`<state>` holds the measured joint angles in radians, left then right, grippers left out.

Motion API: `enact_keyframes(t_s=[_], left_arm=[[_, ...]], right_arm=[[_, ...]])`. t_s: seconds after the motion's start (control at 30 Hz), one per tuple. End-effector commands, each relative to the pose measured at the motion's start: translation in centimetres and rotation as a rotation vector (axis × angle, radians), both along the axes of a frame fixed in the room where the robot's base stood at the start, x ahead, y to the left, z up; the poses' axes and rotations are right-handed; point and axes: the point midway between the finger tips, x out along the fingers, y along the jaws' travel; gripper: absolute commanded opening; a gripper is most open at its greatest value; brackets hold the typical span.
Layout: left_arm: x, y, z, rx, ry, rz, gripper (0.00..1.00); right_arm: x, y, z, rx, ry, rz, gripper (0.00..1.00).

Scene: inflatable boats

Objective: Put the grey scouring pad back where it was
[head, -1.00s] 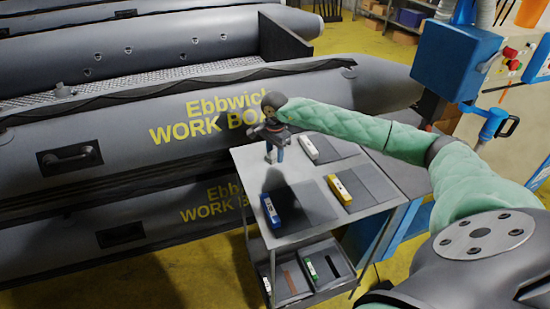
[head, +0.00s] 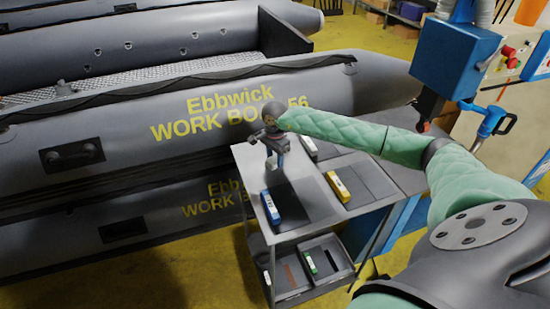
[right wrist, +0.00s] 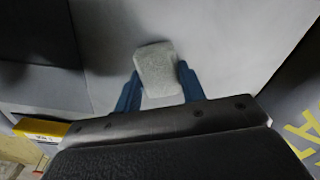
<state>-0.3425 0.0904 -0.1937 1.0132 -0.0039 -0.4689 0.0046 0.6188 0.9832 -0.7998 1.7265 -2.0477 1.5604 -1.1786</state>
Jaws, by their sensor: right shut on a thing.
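The grey scouring pad (right wrist: 157,68) is a light, rough block between the two blue fingertips of my right gripper (right wrist: 158,88) in the right wrist view. The gripper is shut on it. In the head view my right gripper (head: 275,163) points down above the back left part of the grey cart top (head: 298,222). The pad cannot be made out there. In the right wrist view the pale cart top lies behind the pad; I cannot tell how large the gap is. My left gripper is not in view.
Dark mats lie on the cart top with a blue block (head: 270,207), a yellow block (head: 339,186) and a white block (head: 310,147). A lower tray (head: 290,296) holds several items. A grey inflatable boat (head: 120,130) stands close behind the cart.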

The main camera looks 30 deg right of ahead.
Motion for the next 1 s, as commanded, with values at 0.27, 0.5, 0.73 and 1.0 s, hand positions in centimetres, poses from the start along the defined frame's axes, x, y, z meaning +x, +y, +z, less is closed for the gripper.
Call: enact_keyframes(t_s=[0.27,0.5,0.73,1.0], left_arm=[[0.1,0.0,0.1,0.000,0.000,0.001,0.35],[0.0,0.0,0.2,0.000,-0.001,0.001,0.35],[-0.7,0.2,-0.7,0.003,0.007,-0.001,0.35],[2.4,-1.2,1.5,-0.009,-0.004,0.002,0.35]], right_arm=[[0.0,0.0,0.0,0.000,0.000,0.000,0.62],[0.0,0.0,0.1,0.000,0.000,0.000,0.62],[0.1,0.0,0.8,0.000,-0.002,0.000,0.62],[0.1,-0.1,3.3,-0.001,-0.003,-0.001,0.62]])
